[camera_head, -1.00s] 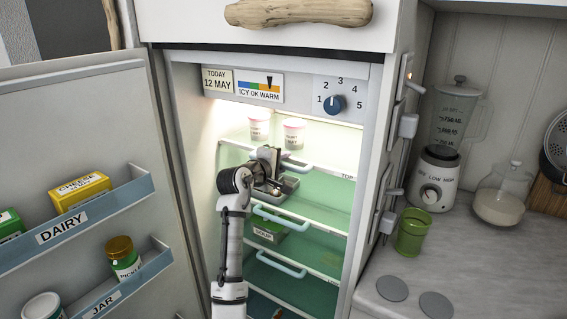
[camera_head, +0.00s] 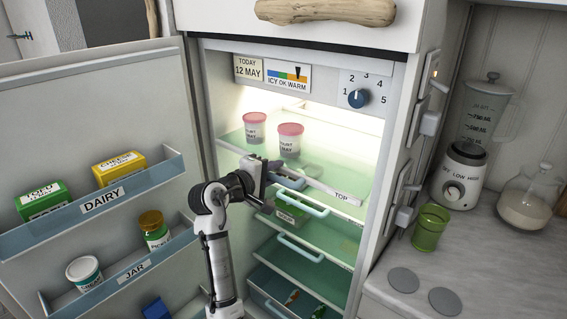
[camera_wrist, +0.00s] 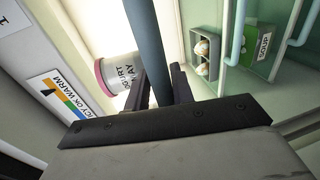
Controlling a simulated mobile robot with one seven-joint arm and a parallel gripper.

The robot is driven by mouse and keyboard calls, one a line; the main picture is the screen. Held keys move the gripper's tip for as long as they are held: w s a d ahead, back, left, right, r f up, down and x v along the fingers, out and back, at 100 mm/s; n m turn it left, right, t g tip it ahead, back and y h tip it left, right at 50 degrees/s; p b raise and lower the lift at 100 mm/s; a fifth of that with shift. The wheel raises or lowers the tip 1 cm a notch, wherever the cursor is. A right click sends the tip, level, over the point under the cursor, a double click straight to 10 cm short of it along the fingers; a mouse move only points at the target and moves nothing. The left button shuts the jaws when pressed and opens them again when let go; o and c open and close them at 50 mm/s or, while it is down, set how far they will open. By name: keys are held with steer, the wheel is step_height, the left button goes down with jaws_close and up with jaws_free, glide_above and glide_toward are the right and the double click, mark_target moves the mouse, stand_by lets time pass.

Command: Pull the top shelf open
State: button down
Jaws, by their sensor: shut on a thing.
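The top shelf (camera_head: 341,195), a clear greenish shelf with a white front edge marked TOP, juts out from the fridge past the shelves below. Its blue handle is largely hidden by my gripper in the head view; in the wrist view the blue handle bar (camera_wrist: 148,45) runs between my fingers. My gripper (camera_head: 270,172) is shut on this handle, and its dark fingers show in the wrist view (camera_wrist: 158,85). Two yogurt cups with pink lids, a left one (camera_head: 255,128) and a right one (camera_head: 289,142), stand upright on the shelf.
The open fridge door (camera_head: 90,110) with dairy and jar racks (camera_head: 105,200) is at the left. Lower shelves with blue handles (camera_head: 301,248) sit beneath, one holding a green box (camera_head: 290,208). A counter (camera_head: 470,250) with blender and green cup is at the right.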

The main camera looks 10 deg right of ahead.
steer(key=shift+s+a+f, duration=0.25)
steer(key=shift+f, duration=0.25)
steer(key=c, duration=1.4)
jaws_free()
steer(key=shift+w, duration=0.1)
steer(key=shift+r, duration=0.15)
steer(key=b+v, duration=0.3)
steer(key=v, duration=1)
steer(key=shift+s+a+r, duration=0.15)
steer(key=shift+s+a, duration=0.1)
steer(key=shift+a, duration=0.05)
steer(key=shift+a, duration=0.1)
